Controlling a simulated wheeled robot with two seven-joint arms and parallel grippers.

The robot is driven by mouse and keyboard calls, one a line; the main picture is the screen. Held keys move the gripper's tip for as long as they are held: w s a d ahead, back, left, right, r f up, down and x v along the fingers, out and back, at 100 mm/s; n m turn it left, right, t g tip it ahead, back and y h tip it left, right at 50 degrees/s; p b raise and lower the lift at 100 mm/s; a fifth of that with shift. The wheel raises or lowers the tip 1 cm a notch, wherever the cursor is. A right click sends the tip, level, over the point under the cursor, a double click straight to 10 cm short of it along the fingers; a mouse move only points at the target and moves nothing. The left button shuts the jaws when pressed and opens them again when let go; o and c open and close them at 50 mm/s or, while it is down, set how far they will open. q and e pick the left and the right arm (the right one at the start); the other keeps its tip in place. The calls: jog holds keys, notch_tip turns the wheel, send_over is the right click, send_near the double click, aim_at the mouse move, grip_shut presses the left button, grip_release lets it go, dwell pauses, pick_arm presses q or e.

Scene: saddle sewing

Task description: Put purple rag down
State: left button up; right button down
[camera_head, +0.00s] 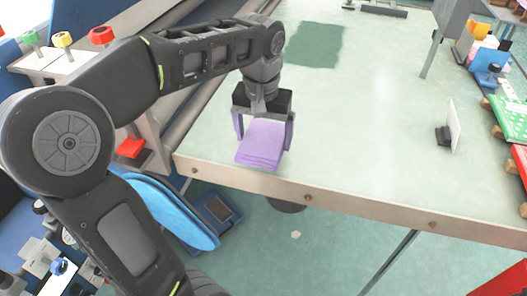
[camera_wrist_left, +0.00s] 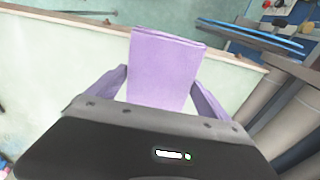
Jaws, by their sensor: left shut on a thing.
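The purple rag (camera_head: 262,146) is a folded, layered rectangle near the front left edge of the pale green table (camera_head: 365,130). My left gripper (camera_head: 264,125) is shut on it, with one purple finger on each side of the rag. In the left wrist view the rag (camera_wrist_left: 162,70) stands out between the two fingers (camera_wrist_left: 160,88), with the table edge behind it. I cannot tell whether the rag touches the tabletop. My right gripper is not in view.
A darker green cloth patch (camera_head: 315,45) lies flat at the table's back left. A small upright white plate (camera_head: 454,125) stands on the right. Boxes and trays (camera_head: 505,115) line the right edge. The table's middle is clear.

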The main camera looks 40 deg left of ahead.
aim_at(263, 150)
pick_arm(q)
jog(key=shift+f, duration=0.5)
jog(key=shift+f, duration=0.1)
notch_tip(263, 150, down, 4)
jog(key=shift+r, duration=0.2)
jog(key=shift+f, duration=0.2)
jog(key=o, duration=0.9)
